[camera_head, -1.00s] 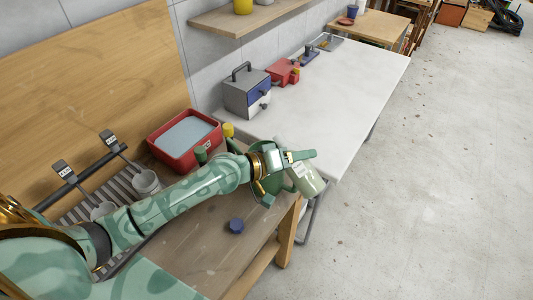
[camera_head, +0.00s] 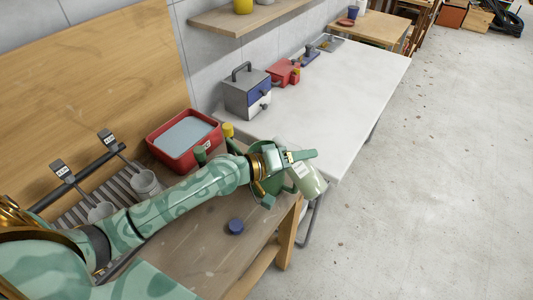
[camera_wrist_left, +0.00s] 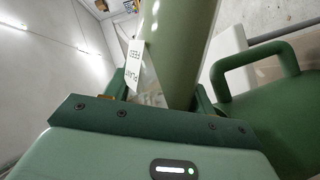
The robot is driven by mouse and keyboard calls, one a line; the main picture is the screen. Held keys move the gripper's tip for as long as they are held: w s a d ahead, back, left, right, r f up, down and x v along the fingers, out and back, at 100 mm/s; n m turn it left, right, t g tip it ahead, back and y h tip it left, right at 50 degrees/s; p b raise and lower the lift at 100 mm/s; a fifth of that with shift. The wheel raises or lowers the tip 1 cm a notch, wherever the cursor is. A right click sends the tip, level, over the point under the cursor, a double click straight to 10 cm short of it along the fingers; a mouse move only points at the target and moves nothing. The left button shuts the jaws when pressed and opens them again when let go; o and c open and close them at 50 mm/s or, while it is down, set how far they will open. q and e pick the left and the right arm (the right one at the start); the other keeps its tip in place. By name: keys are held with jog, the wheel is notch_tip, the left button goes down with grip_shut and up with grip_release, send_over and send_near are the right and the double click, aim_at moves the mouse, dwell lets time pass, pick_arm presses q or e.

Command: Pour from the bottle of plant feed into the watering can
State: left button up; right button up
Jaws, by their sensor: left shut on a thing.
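The plant feed bottle (camera_head: 311,183) is pale green with a white label; it also shows large in the left wrist view (camera_wrist_left: 178,50). My left gripper (camera_head: 300,161) is shut on it and holds it tilted, near the table's right end. The green watering can (camera_head: 268,188) is just left of the bottle and largely hidden by my gripper and arm. Its dark green body and handle (camera_wrist_left: 268,112) fill the right of the left wrist view. The bottle's mouth and any stream of liquid cannot be made out. My right gripper is out of view.
A dark blue cap-like piece (camera_head: 236,226) lies on the wooden table (camera_head: 205,260). A red tub (camera_head: 161,140), a yellow item (camera_head: 228,130) and grey cups (camera_head: 146,182) stand behind my arm. A white bench (camera_head: 345,90) adjoins, with a grey drawer box (camera_head: 240,98).

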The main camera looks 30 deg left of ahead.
pick_arm(q)
jog(key=shift+d+f+n+b, duration=0.1)
jog(key=shift+n+b, duration=0.2)
jog(key=shift+b, duration=0.2)
dwell(0.6)
jog(key=shift+s+d+r+n+h+b, duration=0.1)
jog(key=shift+r+n+h+b, duration=0.35)
jog(key=shift+r+n, duration=0.2)
dwell(1.8)
jog(key=shift+w+a+r+n+t+h+b, duration=0.25)
jog(key=shift+a+r+n+t+h+b, duration=0.1)
jog(key=shift+a+r+n+b, duration=0.3)
dwell(2.3)
jog(key=shift+f+b, duration=0.15)
jog(key=shift+b, duration=0.15)
